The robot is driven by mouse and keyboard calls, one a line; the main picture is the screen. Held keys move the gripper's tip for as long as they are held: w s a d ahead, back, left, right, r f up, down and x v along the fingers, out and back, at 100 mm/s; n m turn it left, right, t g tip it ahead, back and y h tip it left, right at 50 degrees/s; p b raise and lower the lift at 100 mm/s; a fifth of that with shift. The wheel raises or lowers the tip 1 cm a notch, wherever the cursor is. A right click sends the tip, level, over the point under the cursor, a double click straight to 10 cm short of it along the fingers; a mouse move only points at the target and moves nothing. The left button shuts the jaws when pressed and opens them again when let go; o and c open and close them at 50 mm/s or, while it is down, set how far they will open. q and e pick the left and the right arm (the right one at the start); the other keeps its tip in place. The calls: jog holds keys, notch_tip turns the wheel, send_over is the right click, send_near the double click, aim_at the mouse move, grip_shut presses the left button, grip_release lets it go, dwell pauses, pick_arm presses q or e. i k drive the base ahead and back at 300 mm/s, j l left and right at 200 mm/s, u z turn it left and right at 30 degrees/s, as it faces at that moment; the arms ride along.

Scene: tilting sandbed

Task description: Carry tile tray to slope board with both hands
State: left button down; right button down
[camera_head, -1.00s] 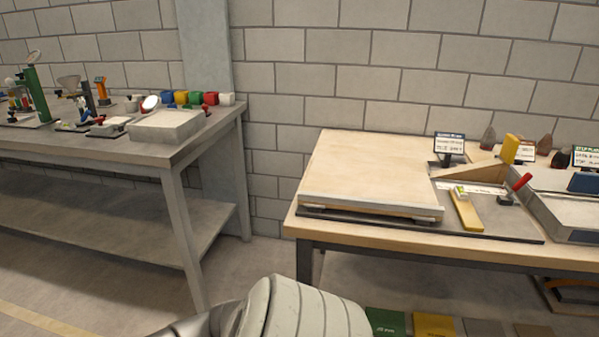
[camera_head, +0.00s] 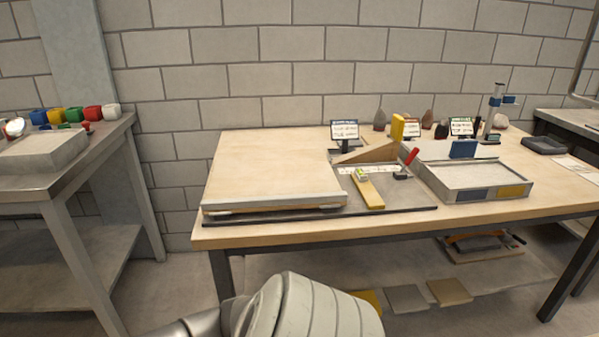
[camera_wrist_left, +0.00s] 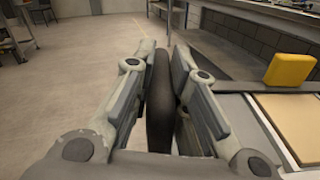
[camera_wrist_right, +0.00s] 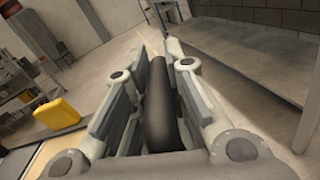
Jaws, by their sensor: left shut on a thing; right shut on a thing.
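The slope board (camera_head: 275,165) appears to be the wide pale wooden board with a grey front edge, lying on a dark base on the wooden table. My left gripper (camera_wrist_left: 160,62) is shut on an upright dark handle (camera_wrist_left: 159,110). My right gripper (camera_wrist_right: 157,68) is shut on a similar dark handle (camera_wrist_right: 157,112). The tile tray shows in part beside the grippers, its pale rim (camera_wrist_left: 268,128) at the right of the left wrist view. A yellow block (camera_wrist_left: 289,70) stands at it, also seen in the right wrist view (camera_wrist_right: 58,113). The head view shows neither tray nor grippers.
A wooden wedge (camera_head: 368,153), a yellow bar (camera_head: 367,190) and a red-handled tool (camera_head: 407,162) are right of the board. A shallow grey tray (camera_head: 475,182) stands further right. A grey bench (camera_head: 60,180) is at left, with a floor gap between it and the table.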

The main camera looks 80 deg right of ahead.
aim_at(273, 176)
jog(key=z, duration=2.25)
jog(key=i+z, duration=0.2)
jog(key=i+l, duration=0.1)
jog(key=i, duration=0.7)
